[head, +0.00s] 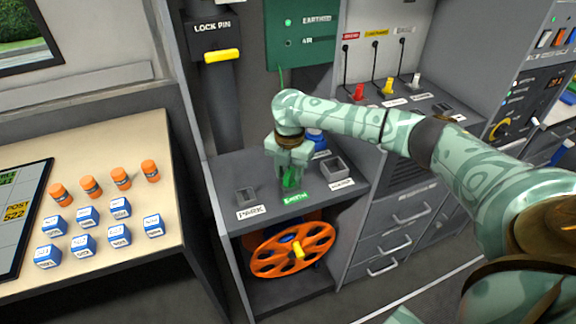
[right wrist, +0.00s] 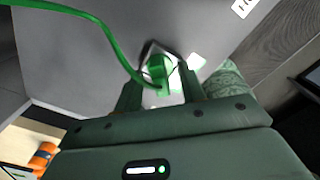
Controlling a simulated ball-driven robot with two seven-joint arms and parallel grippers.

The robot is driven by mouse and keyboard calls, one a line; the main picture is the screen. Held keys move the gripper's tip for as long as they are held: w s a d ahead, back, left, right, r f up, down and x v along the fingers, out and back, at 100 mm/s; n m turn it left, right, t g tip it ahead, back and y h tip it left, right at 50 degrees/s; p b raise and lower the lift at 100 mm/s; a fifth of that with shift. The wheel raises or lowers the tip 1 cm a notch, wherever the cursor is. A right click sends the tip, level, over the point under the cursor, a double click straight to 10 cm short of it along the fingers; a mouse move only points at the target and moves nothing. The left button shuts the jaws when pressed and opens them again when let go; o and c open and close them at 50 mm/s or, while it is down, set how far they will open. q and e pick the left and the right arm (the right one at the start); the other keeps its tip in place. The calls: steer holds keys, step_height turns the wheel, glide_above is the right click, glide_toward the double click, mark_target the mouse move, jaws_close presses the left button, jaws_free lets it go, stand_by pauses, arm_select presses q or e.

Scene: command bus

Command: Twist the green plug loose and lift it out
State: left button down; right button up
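The green plug (head: 292,181) sits upright at the EARTH label (head: 296,197) on the grey counter. In the right wrist view the plug (right wrist: 157,70) lies between my fingers, with a green cable (right wrist: 107,38) running off to the upper left. My right gripper (head: 290,172) points down over the plug, with a finger on either side. In the right wrist view the gripper (right wrist: 165,75) looks open, with a gap beside the plug. It partly hides the plug and the socket in the head view. My left gripper is not in view.
A blue object (head: 316,139) is partly behind my gripper. An orange reel (head: 292,250) is below. The left table (head: 120,270) holds orange cylinders and blue boxes.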

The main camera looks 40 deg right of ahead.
jaws_close()
steer(key=n, duration=0.3)
steer(key=shift+n, duration=0.6)
steer(key=n, duration=0.4)
steer(key=shift+p, duration=0.35)
steer(key=shift+n, duration=0.9)
steer(key=shift+r+p, duration=1.05)
steer(key=shift+p, duration=0.15)
